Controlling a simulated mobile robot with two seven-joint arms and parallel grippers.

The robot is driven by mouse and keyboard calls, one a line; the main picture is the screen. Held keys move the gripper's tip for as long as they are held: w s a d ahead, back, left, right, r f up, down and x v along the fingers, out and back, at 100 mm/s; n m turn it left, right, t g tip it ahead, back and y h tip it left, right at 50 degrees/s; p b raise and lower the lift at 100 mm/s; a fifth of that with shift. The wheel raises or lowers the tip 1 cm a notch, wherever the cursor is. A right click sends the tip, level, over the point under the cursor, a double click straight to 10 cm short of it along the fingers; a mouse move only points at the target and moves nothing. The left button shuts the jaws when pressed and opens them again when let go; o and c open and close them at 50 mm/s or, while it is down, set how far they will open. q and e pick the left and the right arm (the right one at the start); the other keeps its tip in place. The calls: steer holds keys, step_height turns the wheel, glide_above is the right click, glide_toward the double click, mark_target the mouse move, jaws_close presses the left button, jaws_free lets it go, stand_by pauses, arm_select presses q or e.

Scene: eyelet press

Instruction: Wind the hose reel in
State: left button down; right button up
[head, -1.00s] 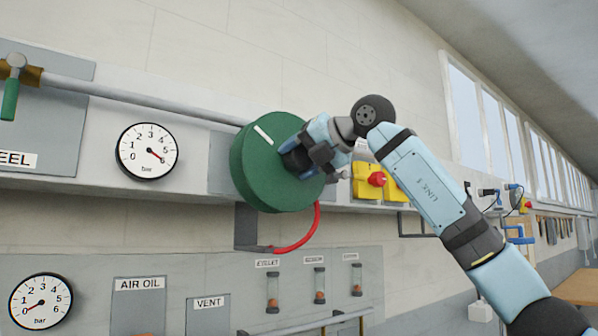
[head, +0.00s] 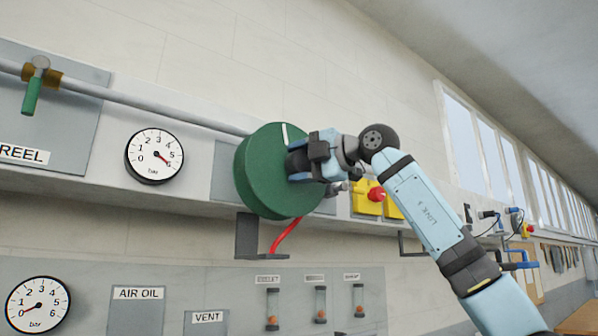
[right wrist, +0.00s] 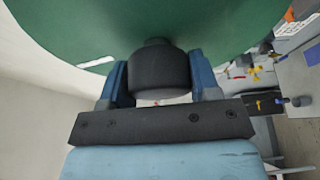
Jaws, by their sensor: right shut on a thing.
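The green hose reel (head: 258,188) is a round drum on the wall rail in the head view. A white mark (head: 284,134) shows near the top of its face. A short stretch of red hose (head: 286,235) runs from the drum's underside down to a grey bracket (head: 247,238). My right gripper (head: 298,163) is at the front face of the reel. In the right wrist view its two blue fingers (right wrist: 160,84) are shut on the reel's black knob (right wrist: 158,70), one on each side. In the head view the gripper hides this knob. My left gripper is not in view.
A green-handled valve (head: 32,95) sits on the pipe at the left, above the REEL label. A pressure gauge (head: 154,156) is left of the reel. Yellow boxes with a red button (head: 376,194) are just right of it, behind my arm.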

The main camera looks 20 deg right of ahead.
steer(key=shift+m, duration=0.3)
stand_by(0.4)
steer(key=o, duration=1.3)
steer(key=shift+c, duration=0.2)
steer(key=b+v, duration=0.2)
steer(key=v, duration=1.2)
steer(key=shift+b, duration=0.4)
